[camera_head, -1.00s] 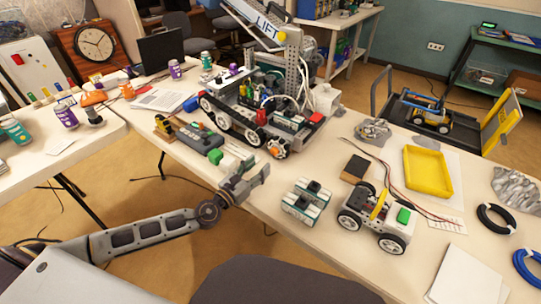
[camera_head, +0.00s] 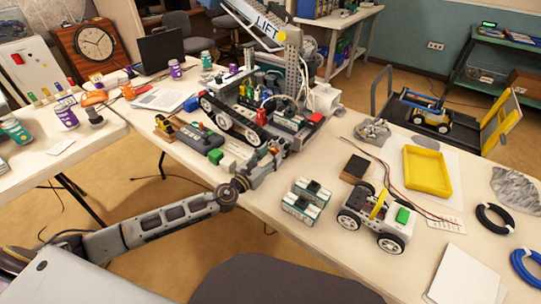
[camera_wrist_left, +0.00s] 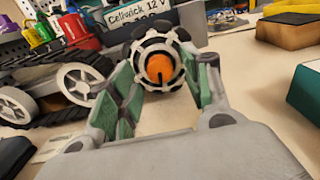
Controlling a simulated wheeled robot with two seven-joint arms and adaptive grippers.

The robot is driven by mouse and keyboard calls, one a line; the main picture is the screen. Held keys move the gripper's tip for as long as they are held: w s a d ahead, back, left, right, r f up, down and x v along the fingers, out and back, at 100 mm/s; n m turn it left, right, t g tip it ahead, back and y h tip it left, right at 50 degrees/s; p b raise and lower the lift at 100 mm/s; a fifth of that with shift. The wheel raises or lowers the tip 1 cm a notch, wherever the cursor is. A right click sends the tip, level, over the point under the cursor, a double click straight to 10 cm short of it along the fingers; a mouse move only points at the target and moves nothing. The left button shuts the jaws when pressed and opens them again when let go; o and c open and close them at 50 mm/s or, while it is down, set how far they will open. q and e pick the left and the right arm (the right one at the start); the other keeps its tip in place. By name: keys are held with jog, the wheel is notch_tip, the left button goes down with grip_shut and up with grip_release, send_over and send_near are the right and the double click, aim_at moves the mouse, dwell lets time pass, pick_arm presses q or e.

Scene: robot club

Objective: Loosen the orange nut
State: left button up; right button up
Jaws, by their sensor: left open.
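The orange nut (camera_wrist_left: 160,69) sits at the centre of a small dark wheel with a pale ringed hub (camera_wrist_left: 142,51) and faces my left wrist camera. In the head view this wheel is at the near front corner of the large tracked robot (camera_head: 250,112), partly hidden by my gripper. My left gripper (camera_head: 270,163) is at that corner, over the table's front edge. Its green-padded fingers are open, one on each side of the wheel in the wrist view, with the nut between them. I cannot tell whether they touch it. My right gripper is not in view.
A green block (camera_head: 228,164) and a grey controller (camera_head: 200,142) lie left of my left gripper. Small green-white modules (camera_head: 305,197) and a white wheeled car (camera_head: 377,222) stand to its right. A yellow tray (camera_head: 427,174) lies farther right. The table's front edge (camera_head: 268,222) runs below.

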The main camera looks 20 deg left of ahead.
pick_arm(q)
jog(key=shift+w+d, duration=0.15)
jog(key=shift+w, duration=0.15)
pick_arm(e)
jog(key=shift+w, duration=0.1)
pick_arm(q)
jog(key=shift+c, duration=0.2)
jog(key=c, duration=1)
